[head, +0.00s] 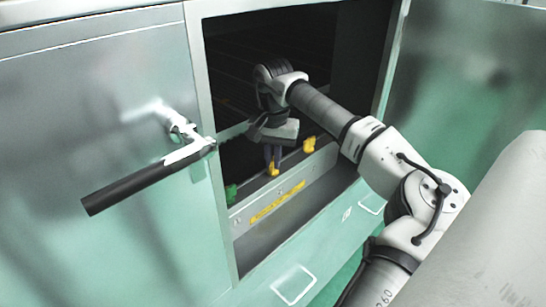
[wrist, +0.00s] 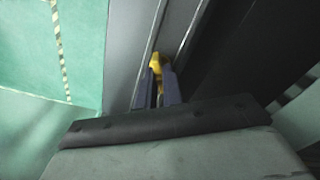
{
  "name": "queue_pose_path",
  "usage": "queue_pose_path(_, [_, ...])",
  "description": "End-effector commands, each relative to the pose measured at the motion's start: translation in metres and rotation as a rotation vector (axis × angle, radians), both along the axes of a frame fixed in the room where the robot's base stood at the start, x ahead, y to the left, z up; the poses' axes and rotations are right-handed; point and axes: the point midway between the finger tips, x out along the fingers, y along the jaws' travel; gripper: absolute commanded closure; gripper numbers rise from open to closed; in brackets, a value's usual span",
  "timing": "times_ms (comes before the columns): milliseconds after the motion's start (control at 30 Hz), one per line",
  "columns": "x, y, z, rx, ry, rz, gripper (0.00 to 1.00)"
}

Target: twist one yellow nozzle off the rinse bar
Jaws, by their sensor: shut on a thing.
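My gripper (head: 273,157) reaches down inside the open cabinet in the head view. Its fingers are shut on a yellow nozzle (head: 274,170) at the rinse bar. In the wrist view the same yellow nozzle (wrist: 156,61) shows between the two dark blue fingertips of my gripper (wrist: 159,78). The fingers hide part of it, and I cannot tell whether it is still seated. A second yellow nozzle (head: 309,145) stands to the right, apart from my gripper. The rinse bar itself is mostly hidden in the dark opening.
A green piece (head: 231,193) sits left of the held nozzle. A grey ledge (head: 314,168) with a yellow label (head: 277,202) runs along the opening's front. The cabinet's left panel carries a black-gripped handle (head: 135,186). An open green door (head: 463,90) stands at the right.

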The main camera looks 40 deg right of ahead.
Motion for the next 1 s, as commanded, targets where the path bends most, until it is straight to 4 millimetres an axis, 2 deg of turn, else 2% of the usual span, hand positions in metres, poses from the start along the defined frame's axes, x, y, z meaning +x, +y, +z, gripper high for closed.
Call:
queue_pose_path(167, [0.0000,0.0000,0.0015,0.000,0.000,0.036,1.00])
queue_pose_path(600, [-0.0001,-0.0001,0.0014,0.000,0.000,0.526,1.00])
queue_pose_path(1000, [0.0000,-0.0001,0.0003,0.000,0.000,0.558,1.00])
